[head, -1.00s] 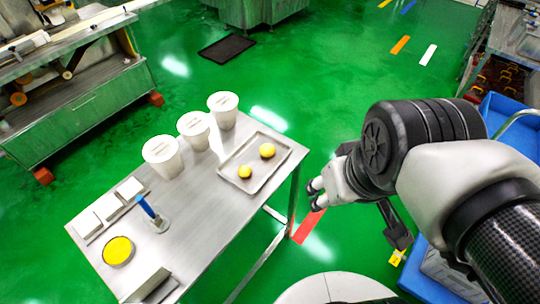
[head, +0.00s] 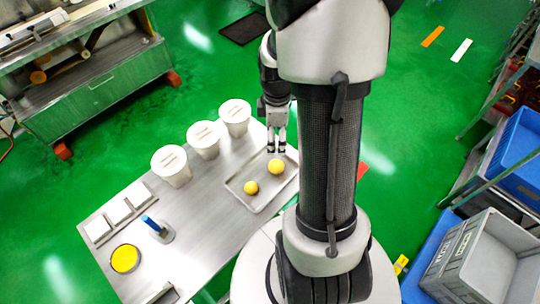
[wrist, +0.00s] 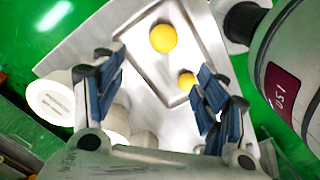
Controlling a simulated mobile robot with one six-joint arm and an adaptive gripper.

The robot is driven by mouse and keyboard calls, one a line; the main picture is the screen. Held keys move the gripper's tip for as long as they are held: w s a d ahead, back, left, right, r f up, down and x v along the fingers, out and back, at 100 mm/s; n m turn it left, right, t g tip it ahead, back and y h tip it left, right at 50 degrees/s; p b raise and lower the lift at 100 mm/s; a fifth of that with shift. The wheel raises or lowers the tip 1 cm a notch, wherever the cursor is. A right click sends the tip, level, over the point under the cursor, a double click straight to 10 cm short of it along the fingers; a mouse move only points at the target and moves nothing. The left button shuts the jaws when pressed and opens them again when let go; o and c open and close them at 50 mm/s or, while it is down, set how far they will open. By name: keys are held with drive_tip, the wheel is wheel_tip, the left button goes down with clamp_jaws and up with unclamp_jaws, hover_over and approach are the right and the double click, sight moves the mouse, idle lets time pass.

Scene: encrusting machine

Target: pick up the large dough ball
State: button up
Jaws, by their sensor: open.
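The large dough ball (head: 276,166) is yellow and rests on a shallow metal tray (head: 262,205) at the right end of the steel table. A smaller yellow dough ball (head: 251,187) lies on the same tray, to its lower left. My gripper (head: 277,151) is open and empty, just beyond the large ball in the head view. In the wrist view my gripper (wrist: 163,98) has its fingers apart, with the large ball (wrist: 163,38) past the fingertips and the small ball (wrist: 187,80) close to the right finger. I see no contact with the large ball.
White lidded tubs (head: 204,140) stand along the table's far edge, left of the tray. A blue-handled tool (head: 157,229), a yellow-topped round dish (head: 125,259) and white blocks (head: 117,210) occupy the left part. A grey crate (head: 484,262) sits at the right.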

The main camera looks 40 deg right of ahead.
drive_tip(key=b, duration=0.3)
hover_over(276, 169)
drive_tip(key=f, duration=0.9)
drive_tip(key=shift+w+f, duration=0.2)
drive_tip(key=shift+w, duration=0.15)
drive_tip(key=f, duration=0.1)
drive_tip(key=f+b, duration=0.1)
drive_tip(key=f, duration=0.1)
drive_tip(key=f+b, duration=0.1)
drive_tip(key=f, duration=0.1)
drive_tip(key=shift+s+f, duration=0.1)
drive_tip(key=shift+s, duration=0.25)
drive_tip(key=c, duration=1.2)
drive_tip(key=shift+r, duration=0.2)
